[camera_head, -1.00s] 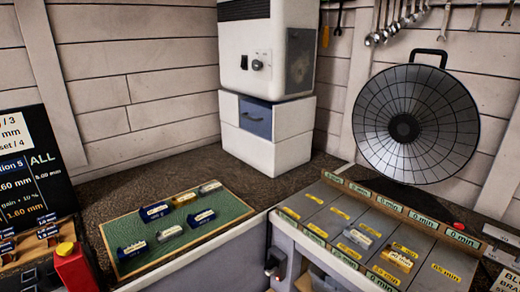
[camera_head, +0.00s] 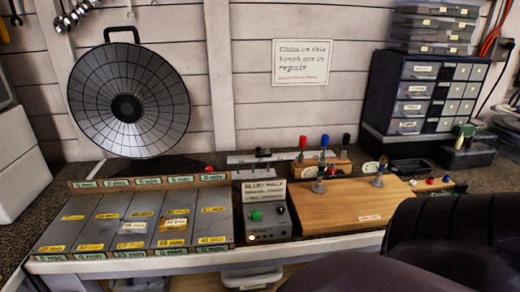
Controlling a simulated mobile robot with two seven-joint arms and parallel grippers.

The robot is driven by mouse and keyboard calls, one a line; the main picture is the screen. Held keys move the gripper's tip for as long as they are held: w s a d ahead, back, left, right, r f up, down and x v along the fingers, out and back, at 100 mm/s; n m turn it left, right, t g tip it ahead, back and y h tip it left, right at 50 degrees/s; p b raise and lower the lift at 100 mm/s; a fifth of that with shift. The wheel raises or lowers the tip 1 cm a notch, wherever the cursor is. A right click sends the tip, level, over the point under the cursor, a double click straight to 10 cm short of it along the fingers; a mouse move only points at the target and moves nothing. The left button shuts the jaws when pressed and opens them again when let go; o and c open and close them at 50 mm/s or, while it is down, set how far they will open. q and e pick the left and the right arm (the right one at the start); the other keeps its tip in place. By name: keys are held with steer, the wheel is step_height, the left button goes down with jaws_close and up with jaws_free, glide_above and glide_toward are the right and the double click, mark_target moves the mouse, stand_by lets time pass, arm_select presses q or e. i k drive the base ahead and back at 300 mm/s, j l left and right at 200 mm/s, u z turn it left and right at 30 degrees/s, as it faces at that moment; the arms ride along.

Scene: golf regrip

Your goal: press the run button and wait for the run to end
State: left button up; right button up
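A small grey control box (camera_head: 267,220) stands on the bench, with a label (camera_head: 263,190) whose top line appears to read "BLUE HALF". I cannot read which control is the run button. Neither gripper shows; dark rounded parts, likely my own arm, fill the lower right corner.
A round dish heater (camera_head: 128,100) stands behind the rack.

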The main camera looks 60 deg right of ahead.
mark_target(255, 216)
steer(key=l+z, duration=0.1)
steer(key=z, duration=0.7)
steer(key=l+z, duration=0.15)
steer(key=z, duration=0.25)
steer(key=l+z, duration=0.1)
steer(key=z, duration=0.3)
steer(key=i+j, duration=0.05)
